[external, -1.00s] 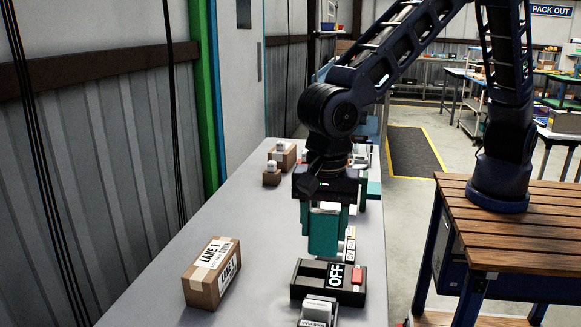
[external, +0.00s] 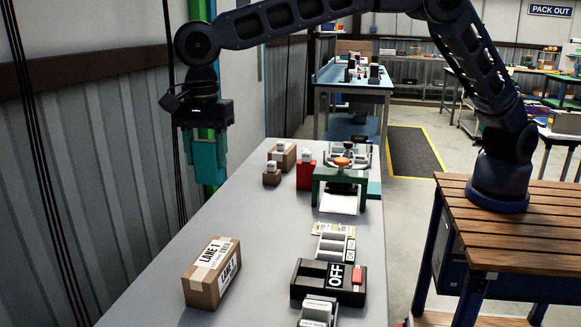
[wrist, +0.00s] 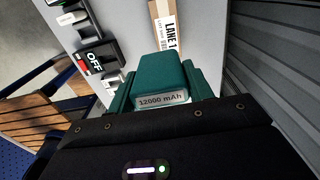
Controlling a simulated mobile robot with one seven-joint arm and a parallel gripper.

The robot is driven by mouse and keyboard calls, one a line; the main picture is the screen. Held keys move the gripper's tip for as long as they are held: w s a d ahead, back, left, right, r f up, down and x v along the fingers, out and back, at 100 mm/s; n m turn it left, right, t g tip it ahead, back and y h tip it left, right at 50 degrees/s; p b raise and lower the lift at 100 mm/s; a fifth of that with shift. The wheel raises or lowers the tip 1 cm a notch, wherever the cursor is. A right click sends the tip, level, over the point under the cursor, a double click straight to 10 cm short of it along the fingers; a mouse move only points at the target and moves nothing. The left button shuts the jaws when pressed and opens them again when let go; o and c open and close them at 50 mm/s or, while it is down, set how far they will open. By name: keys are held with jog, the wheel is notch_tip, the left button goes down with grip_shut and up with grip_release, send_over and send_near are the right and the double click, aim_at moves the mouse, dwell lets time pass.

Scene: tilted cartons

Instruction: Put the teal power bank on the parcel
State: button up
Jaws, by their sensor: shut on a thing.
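My gripper (external: 207,165) is shut on the teal power bank (wrist: 160,79), which carries a "12000 mAh" label in the wrist view. In the external view the gripper hangs high, over the far left side of the table, and its teal fingers are hard to tell from the power bank. The parcel, a brown carton labelled "LANE 1" (external: 211,274), lies at the table's left front, apart from the gripper. It also shows in the wrist view (wrist: 166,30), beyond the power bank and partly hidden by it.
The corrugated wall (external: 95,150) is close on the left.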

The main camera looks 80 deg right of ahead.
aim_at(204, 182)
jog(key=shift+w+d+r, duration=0.1)
jog(key=shift+w+d, duration=0.15)
jog(key=shift+w, duration=0.2)
jog(key=shift+w+d+r, duration=0.1)
jog(key=shift+w+d, duration=0.1)
jog(key=shift+w, duration=0.2)
notch_tip(204, 182, down, 20)
jog(key=shift+r, duration=0.15)
jog(key=o, duration=1.1)
notch_tip(204, 182, up, 12)
jog(key=shift+r, duration=0.1)
